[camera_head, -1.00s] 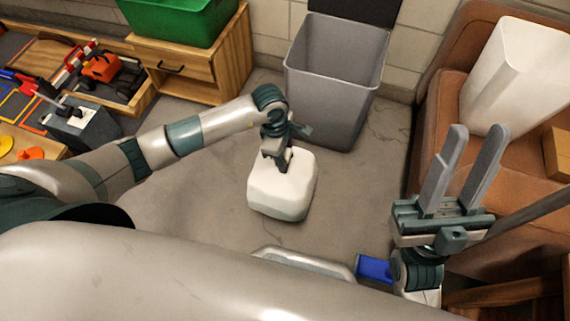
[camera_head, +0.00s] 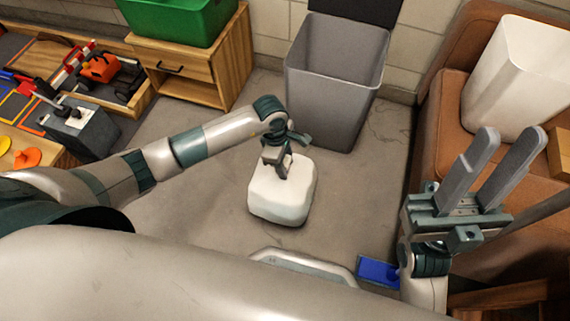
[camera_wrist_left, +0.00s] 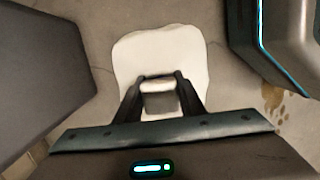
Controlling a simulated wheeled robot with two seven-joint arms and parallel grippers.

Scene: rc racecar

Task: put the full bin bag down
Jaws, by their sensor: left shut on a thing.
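The full bin bag (camera_head: 283,195) is a white, rounded, boxy bundle in the middle of the head view, in front of the grey bin. It looks to be at or close to the floor; I cannot tell whether it touches. My left gripper (camera_head: 278,168) is above it, shut on its top. In the left wrist view the bag (camera_wrist_left: 150,52) lies beyond the fingers (camera_wrist_left: 160,92), which close on its pale top piece. My right gripper (camera_head: 482,175) is open and empty at the right, fingers pointing up, in front of the brown couch.
An open, empty-looking grey bin (camera_head: 333,95) stands behind the bag. A white bin (camera_head: 515,80) sits on the brown couch (camera_head: 455,110). A wooden cabinet (camera_head: 195,65) with a green crate (camera_head: 178,22) is at the back left. Floor (camera_head: 215,190) around the bag is clear.

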